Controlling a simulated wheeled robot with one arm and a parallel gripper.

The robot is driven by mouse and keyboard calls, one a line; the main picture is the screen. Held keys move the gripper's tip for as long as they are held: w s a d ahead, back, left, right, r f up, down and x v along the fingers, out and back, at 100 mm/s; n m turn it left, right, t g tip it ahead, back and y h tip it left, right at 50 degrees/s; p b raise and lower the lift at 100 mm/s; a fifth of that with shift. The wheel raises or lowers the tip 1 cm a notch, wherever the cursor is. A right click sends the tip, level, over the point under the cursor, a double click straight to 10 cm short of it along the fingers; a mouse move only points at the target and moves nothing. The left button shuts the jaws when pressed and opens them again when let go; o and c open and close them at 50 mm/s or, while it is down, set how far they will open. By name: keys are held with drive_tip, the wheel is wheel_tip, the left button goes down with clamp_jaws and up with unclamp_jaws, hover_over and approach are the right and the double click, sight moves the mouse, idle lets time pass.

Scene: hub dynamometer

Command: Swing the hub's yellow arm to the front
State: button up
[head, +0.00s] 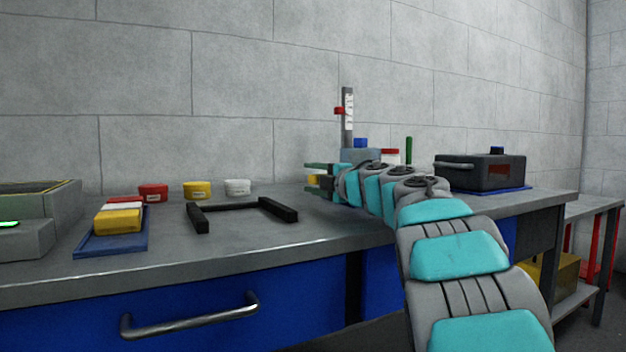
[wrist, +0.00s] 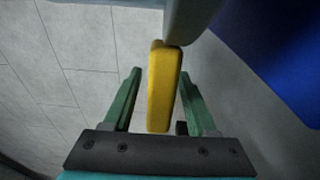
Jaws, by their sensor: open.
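The yellow arm (wrist: 162,90) shows in the wrist view as a flat yellow bar between the two green fingers of my gripper (wrist: 160,78). My gripper is open, and gaps show on both sides of the bar. The bar's upper end meets a rounded grey part (wrist: 188,18), which may be the hub. In the head view my gripper (head: 318,178) is above the bench at its back middle, with a bit of the yellow arm (head: 314,181) between the fingers. My own wrist hides most of the hub there.
An upright scale with a red marker (head: 340,110) stands behind my gripper. A dark box (head: 482,171) sits to the right. A black U-shaped frame (head: 240,231), a blue tray (head: 110,249) and small coloured containers (head: 197,189) lie left. The bench front (head: 330,240) is clear.

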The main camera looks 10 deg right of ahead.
drive_tip(key=shift+c, duration=0.3)
clamp_jaws()
idle(1.1)
